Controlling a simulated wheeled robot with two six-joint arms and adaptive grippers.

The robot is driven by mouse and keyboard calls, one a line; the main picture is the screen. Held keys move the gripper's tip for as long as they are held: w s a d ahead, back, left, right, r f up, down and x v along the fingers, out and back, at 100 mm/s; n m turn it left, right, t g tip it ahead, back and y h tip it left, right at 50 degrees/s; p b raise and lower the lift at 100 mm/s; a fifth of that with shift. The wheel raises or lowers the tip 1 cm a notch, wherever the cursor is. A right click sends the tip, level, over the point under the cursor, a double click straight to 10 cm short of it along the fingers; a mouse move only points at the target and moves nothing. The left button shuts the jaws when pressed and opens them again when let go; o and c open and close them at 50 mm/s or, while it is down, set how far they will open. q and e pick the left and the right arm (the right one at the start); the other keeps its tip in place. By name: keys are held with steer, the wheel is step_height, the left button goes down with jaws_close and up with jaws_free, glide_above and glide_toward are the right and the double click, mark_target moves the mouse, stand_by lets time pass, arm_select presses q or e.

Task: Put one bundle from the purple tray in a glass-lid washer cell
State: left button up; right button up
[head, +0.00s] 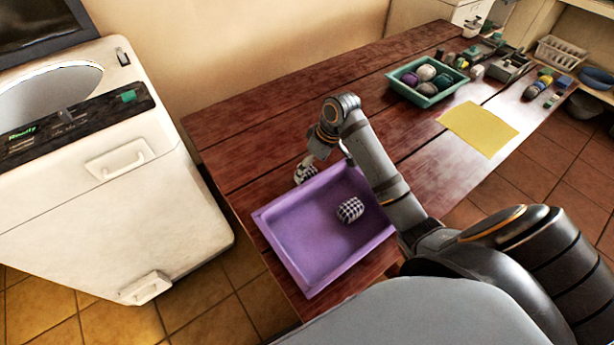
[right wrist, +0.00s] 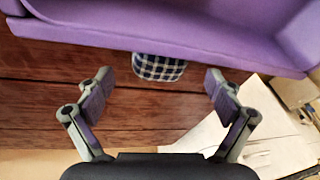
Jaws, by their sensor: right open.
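The purple tray (head: 290,270) sits on the near left part of the wooden table. One black-and-white checked bundle (head: 350,210) lies inside it. A second checked bundle (head: 305,174) lies outside, at the tray's far edge. My right gripper (head: 317,155) is just above this outer bundle, which partly hides behind it. In the right wrist view, the fingers (right wrist: 158,88) are spread wide and empty. The checked bundle (right wrist: 158,67) is ahead between them, against the tray's wall (right wrist: 170,42). The white washer (head: 120,165) stands at left, with a round opening (head: 50,90) on top. My left gripper is not in view.
A green tray (head: 428,98) with several balled items stands farther back on the table (head: 270,130). A yellow sheet (head: 478,128) lies beside it. Small items and a white rack (head: 560,53) are at the far right. A floor gap separates washer and table.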

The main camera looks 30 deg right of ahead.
mark_target(309, 171)
steer(key=x, duration=0.3)
steer(key=shift+f, duration=0.15)
steer(key=c, duration=1.6)
